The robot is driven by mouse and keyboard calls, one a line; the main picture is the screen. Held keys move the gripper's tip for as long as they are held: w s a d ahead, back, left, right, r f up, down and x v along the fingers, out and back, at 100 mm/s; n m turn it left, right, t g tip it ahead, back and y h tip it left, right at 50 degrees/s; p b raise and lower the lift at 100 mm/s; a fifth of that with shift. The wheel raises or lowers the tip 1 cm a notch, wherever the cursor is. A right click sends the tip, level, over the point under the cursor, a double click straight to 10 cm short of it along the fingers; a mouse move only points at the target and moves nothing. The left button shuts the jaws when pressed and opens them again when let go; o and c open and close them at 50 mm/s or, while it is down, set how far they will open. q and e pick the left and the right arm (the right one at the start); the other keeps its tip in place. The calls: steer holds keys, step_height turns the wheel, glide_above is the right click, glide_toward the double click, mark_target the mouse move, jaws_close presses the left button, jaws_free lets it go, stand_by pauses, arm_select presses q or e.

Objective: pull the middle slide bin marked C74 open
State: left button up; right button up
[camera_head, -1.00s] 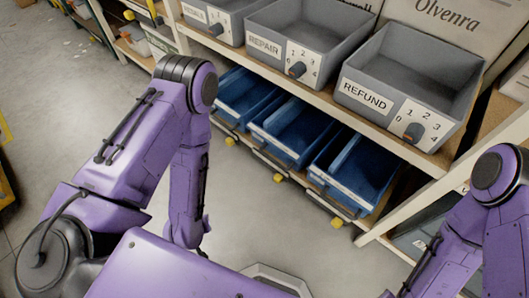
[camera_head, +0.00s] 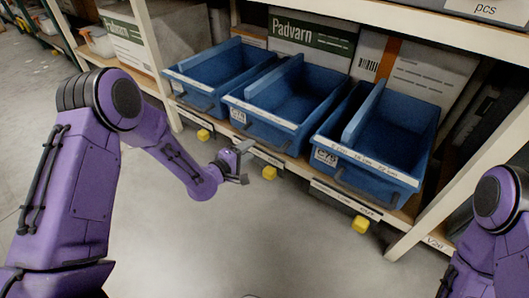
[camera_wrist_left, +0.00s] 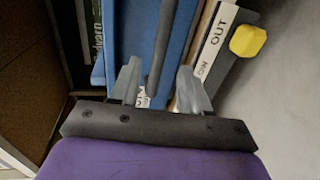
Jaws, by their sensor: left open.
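Three blue slide bins stand side by side on a shelf in the head view. The middle bin (camera_head: 281,136) has a small white tag (camera_head: 238,117), too small to read surely, and a dark handle on its front. It looks shut, in line with its neighbours. My left gripper (camera_head: 241,164) is open just in front of and below the middle bin's front. In the left wrist view, the open fingers (camera_wrist_left: 160,76) stand either side of a dark handle bar (camera_wrist_left: 161,45), with blue bin wall beyond; contact cannot be told. My right gripper is out of view.
The left bin (camera_head: 190,92) and right bin (camera_head: 375,172) flank the middle one closely. Yellow knobs (camera_head: 269,173) stick out below the shelf edge. A Padvarn box (camera_head: 312,35) stands behind. A shelf post (camera_head: 440,205) rises at right. The floor in front is clear.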

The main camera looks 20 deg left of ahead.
arm_select(q)
steer(key=b+x, duration=0.4)
steer(key=x, duration=0.5)
steer(key=shift+w+d, duration=0.2)
steer(key=shift+w, duration=0.15)
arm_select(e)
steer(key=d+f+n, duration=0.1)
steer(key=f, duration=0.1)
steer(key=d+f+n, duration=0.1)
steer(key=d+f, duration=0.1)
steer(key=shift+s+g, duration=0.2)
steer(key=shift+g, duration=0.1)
arm_select(q)
jaws_close()
